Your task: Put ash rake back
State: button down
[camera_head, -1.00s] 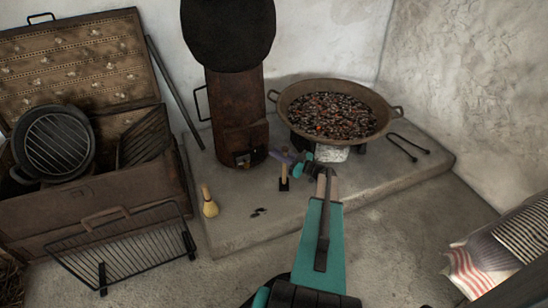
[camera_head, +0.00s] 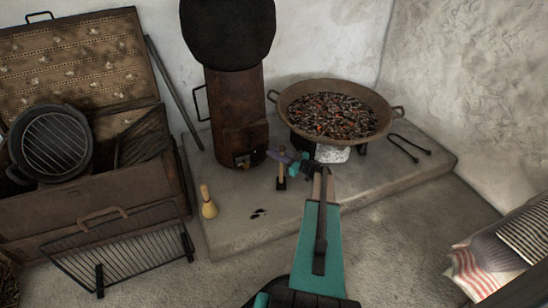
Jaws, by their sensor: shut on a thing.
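The ash rake (camera_head: 282,166) appears as a small tool with a pale wooden handle and a dark block-like head at its lower end. It is nearly upright in front of the stove, with its head close to the hearth slab; I cannot tell whether it touches. My gripper (camera_head: 283,155), at the end of the teal arm, is shut on the handle near its top. The fingers are small and partly hidden by the arm. A few dark bits (camera_head: 258,212) lie on the slab to the lower left of the rake.
A rusty stove (camera_head: 238,115) stands behind the rake. A pan of embers (camera_head: 283,98) is to the right, with tongs (camera_head: 408,148) beside it. A small brush (camera_head: 208,203), a leaning rod (camera_head: 175,90), a wire rack (camera_head: 125,258) and an open chest (camera_head: 80,213) are left.

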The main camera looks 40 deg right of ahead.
jog(key=shift+f, duration=0.5)
jog(key=c, duration=1.7)
grip_release()
jog(key=p+v, duration=0.2)
jog(key=v, duration=1)
jog(key=shift+p, duration=0.4)
jog(key=shift+s, duration=0.2)
